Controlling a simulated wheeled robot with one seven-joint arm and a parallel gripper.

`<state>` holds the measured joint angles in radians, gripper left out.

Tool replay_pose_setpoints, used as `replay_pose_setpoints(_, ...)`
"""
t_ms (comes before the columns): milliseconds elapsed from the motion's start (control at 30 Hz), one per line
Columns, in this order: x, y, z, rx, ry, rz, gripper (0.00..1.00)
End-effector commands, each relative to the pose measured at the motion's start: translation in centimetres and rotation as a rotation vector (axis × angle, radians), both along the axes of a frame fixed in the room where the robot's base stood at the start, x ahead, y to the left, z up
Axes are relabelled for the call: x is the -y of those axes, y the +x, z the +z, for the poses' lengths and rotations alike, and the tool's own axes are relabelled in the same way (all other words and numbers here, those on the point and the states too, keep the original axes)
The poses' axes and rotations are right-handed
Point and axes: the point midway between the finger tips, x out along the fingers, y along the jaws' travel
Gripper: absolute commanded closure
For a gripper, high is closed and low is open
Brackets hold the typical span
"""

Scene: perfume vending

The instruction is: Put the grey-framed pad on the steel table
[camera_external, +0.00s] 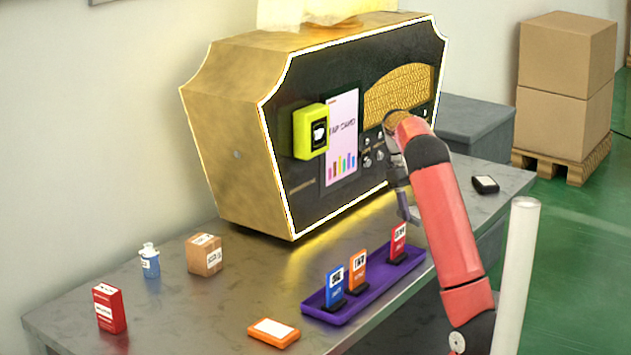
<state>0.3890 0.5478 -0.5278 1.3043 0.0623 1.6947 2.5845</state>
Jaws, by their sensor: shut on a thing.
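My gripper (403,196) is in front of the lower right of the machine's dark face, above the steel table (265,290). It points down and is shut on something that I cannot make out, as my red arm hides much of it. No grey-framed pad shows plainly. A small dark pad-like block (485,184) with a pale label lies flat on the table at the right, apart from my gripper. A yellow-green framed pad (311,131) with a black screen is on the machine's front, left of a pink poster (342,138).
The gold machine (235,130) fills the table's back. A purple tray (327,313) holds blue, orange and red upright cards. An orange block (273,332), red box (109,308), blue-and-white bottle (149,261) and brown box (204,254) stand or lie leftward. Bare table lies between them.

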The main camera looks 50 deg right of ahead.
Motion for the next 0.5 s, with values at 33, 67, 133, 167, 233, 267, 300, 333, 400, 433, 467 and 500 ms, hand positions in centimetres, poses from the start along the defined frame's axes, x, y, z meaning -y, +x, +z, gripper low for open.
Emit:
replay_pose_setpoints(33,0.0,0.0,-0.5,-0.001,0.0,0.0,0.68)
replay_pose_setpoints(67,0.0,0.0,-0.8,-0.001,0.001,0.001,0.68)
replay_pose_setpoints(133,0.0,0.0,-1.7,-0.001,0.001,0.002,0.68)
replay_pose_setpoints(167,0.0,0.0,-2.2,-0.001,0.002,0.001,0.68)
replay_pose_setpoints(233,0.0,0.0,-3.3,-0.001,0.002,0.003,0.68)
replay_pose_setpoints(267,-0.1,0.0,-3.7,-0.002,0.003,0.002,0.68)
replay_pose_setpoints(300,0.0,0.0,-4.0,-0.001,0.002,0.003,0.68)
replay_pose_setpoints(333,0.0,0.0,-4.2,0.0,0.0,0.002,0.68)
replay_pose_setpoints(400,0.0,0.0,-4.2,0.001,-0.001,0.003,0.68)
replay_pose_setpoints(433,0.0,0.0,-4.2,0.001,-0.001,0.003,0.68)
replay_pose_setpoints(467,0.0,0.0,-4.1,0.001,-0.001,0.004,0.68)
replay_pose_setpoints(500,0.0,0.0,-4.1,0.001,-0.001,0.004,0.68)
